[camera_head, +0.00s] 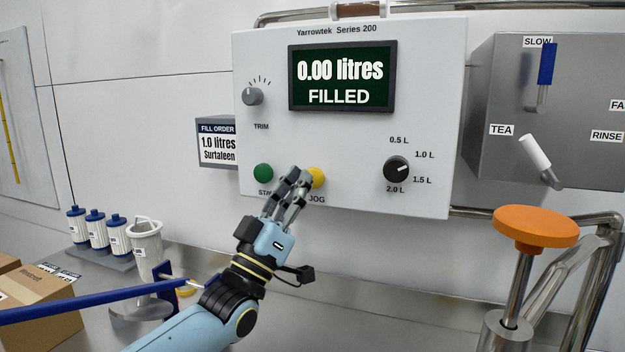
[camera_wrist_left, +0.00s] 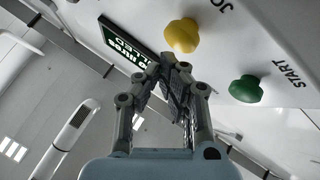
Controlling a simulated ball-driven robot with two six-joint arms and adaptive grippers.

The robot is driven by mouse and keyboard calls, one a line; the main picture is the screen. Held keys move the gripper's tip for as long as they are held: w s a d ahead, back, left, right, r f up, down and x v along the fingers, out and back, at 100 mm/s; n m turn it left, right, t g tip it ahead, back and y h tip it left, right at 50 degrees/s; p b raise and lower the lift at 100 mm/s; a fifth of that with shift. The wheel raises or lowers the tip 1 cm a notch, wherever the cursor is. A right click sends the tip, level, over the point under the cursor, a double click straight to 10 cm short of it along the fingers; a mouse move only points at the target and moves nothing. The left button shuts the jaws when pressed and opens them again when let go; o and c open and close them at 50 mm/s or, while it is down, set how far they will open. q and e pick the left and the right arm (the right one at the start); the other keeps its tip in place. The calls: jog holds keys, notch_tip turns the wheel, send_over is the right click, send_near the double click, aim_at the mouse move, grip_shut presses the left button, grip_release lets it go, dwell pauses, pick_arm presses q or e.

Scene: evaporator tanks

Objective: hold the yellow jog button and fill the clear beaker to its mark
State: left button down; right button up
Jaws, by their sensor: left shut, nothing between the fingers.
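The yellow jog button (camera_head: 317,177) is on the lower front of the white Yarrowtek panel (camera_head: 340,150). It also shows in the left wrist view (camera_wrist_left: 181,36). My left gripper (camera_head: 297,176) is shut and empty, its fingertips close to the left of the button in the head view. I cannot tell whether they touch it. The panel's display (camera_head: 342,78) reads 0.00 litres FILLED. The green start button (camera_head: 263,173) is left of the gripper. I cannot make out the clear beaker for certain. My right gripper is out of view.
A volume knob (camera_head: 397,169) and a trim knob (camera_head: 252,96) are on the panel. The order card (camera_head: 217,142) reads 1.0 litres Surtaleen. An orange round-topped post (camera_head: 536,227) stands at right. A blue rod (camera_head: 90,302) and cardboard box (camera_head: 45,290) are at left.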

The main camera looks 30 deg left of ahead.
pick_arm(q)
jog(key=shift+w, duration=0.15)
jog(key=shift+w+a, duration=0.1)
jog(key=shift+w, duration=0.2)
jog(key=shift+w+a+b, duration=0.15)
jog(key=shift+w+b, duration=0.35)
jog(key=shift+b, duration=0.1)
dwell(0.6)
jog(key=shift+s, duration=0.1)
dwell(0.3)
jog(key=shift+s+d+y+p, duration=0.3)
jog(key=shift+s+p, duration=0.25)
jog(key=shift+s, duration=0.3)
jog(key=s+p, duration=0.1)
jog(key=s, duration=0.1)
jog(key=s+d+p, duration=0.1)
jog(key=s, duration=0.1)
jog(key=shift+s, duration=0.4)
